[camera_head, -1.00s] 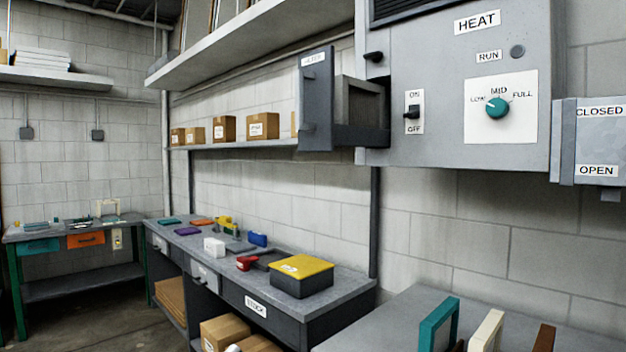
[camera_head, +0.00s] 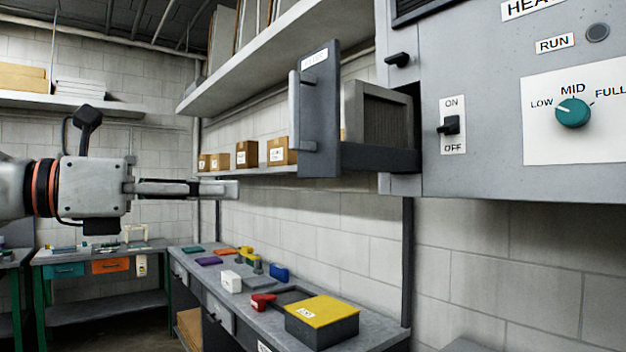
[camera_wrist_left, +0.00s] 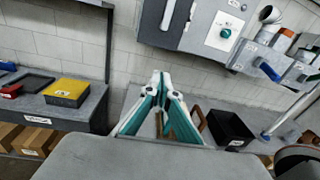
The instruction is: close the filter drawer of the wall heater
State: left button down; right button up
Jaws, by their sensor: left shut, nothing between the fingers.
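The grey wall heater (camera_head: 480,90) is at the upper right in the head view. Its filter drawer (camera_head: 318,115) sticks out to the left, with a dark front panel, a vertical bar handle and a filter block (camera_head: 378,120) behind it. My left gripper (camera_head: 235,189) is shut and empty, pointing right, to the left of the drawer front and a little lower, apart from it in the picture. In the left wrist view the shut left fingers (camera_wrist_left: 160,78) show, with the drawer front (camera_wrist_left: 158,22) above them. My right gripper is not in view.
A long workbench (camera_head: 225,305) below the drawer holds a yellow-lidded box (camera_head: 322,312) and several small items. A shelf with cardboard boxes (camera_head: 246,154) runs behind the drawer. The heater face has an on/off switch (camera_head: 450,125) and a teal dial (camera_head: 573,112).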

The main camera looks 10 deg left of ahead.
pick_arm(q)
jog(key=a+r+t+y, duration=0.1)
jog(key=a+r, duration=0.1)
jog(key=p, duration=0.4)
send_near(309, 177)
jog(key=x, duration=0.6)
jog(key=shift+w+d, duration=0.2)
jog(key=shift+d, duration=0.2)
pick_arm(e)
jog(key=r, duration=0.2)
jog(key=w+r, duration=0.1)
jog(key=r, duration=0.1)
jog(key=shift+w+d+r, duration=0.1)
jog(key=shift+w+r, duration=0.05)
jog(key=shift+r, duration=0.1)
pick_arm(q)
jog(key=shift+w, duration=0.15)
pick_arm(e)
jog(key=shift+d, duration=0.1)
